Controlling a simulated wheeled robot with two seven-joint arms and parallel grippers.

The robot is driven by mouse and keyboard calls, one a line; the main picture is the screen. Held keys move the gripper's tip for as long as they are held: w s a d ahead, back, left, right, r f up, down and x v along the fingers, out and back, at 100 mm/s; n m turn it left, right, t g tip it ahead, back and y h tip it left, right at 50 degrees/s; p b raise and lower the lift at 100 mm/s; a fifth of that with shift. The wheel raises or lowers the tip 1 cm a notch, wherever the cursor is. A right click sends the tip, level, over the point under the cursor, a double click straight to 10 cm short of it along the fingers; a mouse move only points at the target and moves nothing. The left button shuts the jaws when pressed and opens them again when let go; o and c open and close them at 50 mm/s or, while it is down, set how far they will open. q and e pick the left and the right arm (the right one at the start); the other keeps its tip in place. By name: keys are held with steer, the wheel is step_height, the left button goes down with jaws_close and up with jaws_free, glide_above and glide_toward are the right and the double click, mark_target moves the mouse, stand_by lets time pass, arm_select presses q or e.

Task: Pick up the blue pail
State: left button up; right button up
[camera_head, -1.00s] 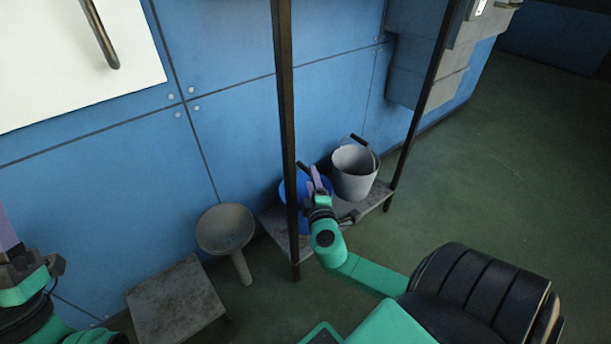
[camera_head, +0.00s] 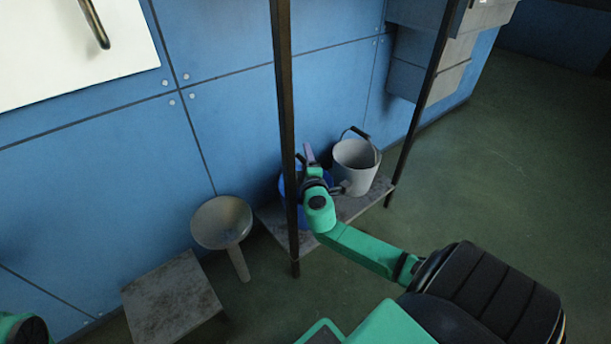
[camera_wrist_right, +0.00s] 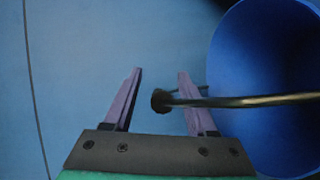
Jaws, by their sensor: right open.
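The blue pail (camera_head: 328,179) stands on the low shelf, mostly hidden in the head view behind my right arm and a dark post. In the right wrist view the pail (camera_wrist_right: 265,85) fills the right side, with its open mouth showing. Its thin metal handle (camera_wrist_right: 245,101) runs left across my right finger, and its dark grip end (camera_wrist_right: 160,100) shows between the fingers. My right gripper (camera_wrist_right: 160,73), with purple fingers, is open and beside the pail. It also shows above the pail in the head view (camera_head: 306,156). My left gripper is out of view; only a bit of that arm shows.
A grey-white bucket (camera_head: 355,166) stands right of the blue pail on the same shelf (camera_head: 349,207). Dark posts (camera_head: 284,110) rise at the shelf's front. A grey bowl on a stem (camera_head: 221,221) and a low stand (camera_head: 170,298) are to the left. Green floor lies open at right.

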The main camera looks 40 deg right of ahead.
steer(key=shift+w+d+f, duration=0.1)
steer(key=shift+w+f, duration=0.05)
steer(key=shift+w, duration=0.05)
jaws_close()
stand_by(1.3)
